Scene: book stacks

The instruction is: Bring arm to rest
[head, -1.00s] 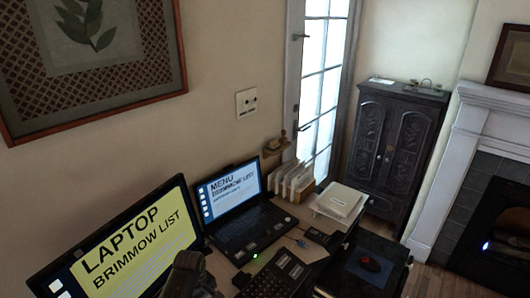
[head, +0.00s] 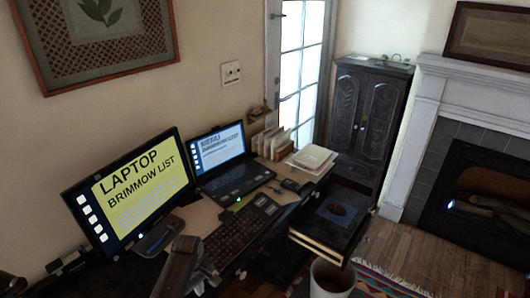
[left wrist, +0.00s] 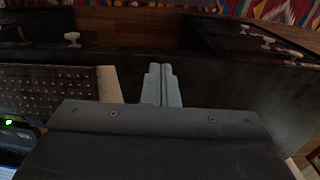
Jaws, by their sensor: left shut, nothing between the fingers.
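My left gripper (head: 183,250) shows in the head view as a grey shape at the bottom, in front of the desk and near the keyboard (head: 238,232). In the left wrist view its two fingers (left wrist: 162,85) are pressed together with nothing between them. The fingers point toward the desk's dark front edge. The keyboard also shows at the left of the wrist view (left wrist: 50,88). My right gripper is in neither view.
A monitor (head: 140,190) and a laptop (head: 235,180) stand on the desk. Several upright books (head: 270,145) and a white stack (head: 312,158) are behind. An open dark drawer (head: 325,228) juts out right, above a pale bin (head: 330,278). Wooden floor (head: 430,250) lies clear at right.

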